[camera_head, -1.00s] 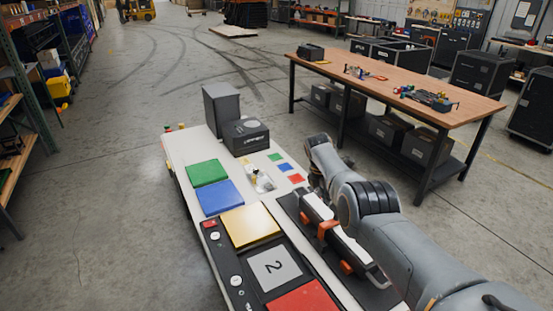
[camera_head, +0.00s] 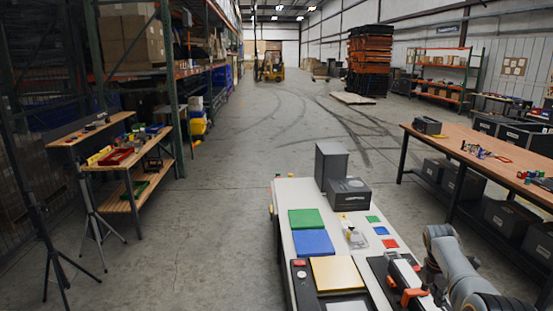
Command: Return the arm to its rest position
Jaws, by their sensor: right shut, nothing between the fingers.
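My right arm (camera_head: 457,268) comes in at the lower right, bent, beside the right edge of the white table (camera_head: 283,217). My left gripper is out of view.
The table also bears green (camera_head: 307,219), blue (camera_head: 313,243) and yellow (camera_head: 336,272) squares and a dark box (camera_head: 348,193). A wooden workbench (camera_head: 480,141) stands to the right, a shelf (camera_head: 128,165) and tripods to the left. Floor between is clear.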

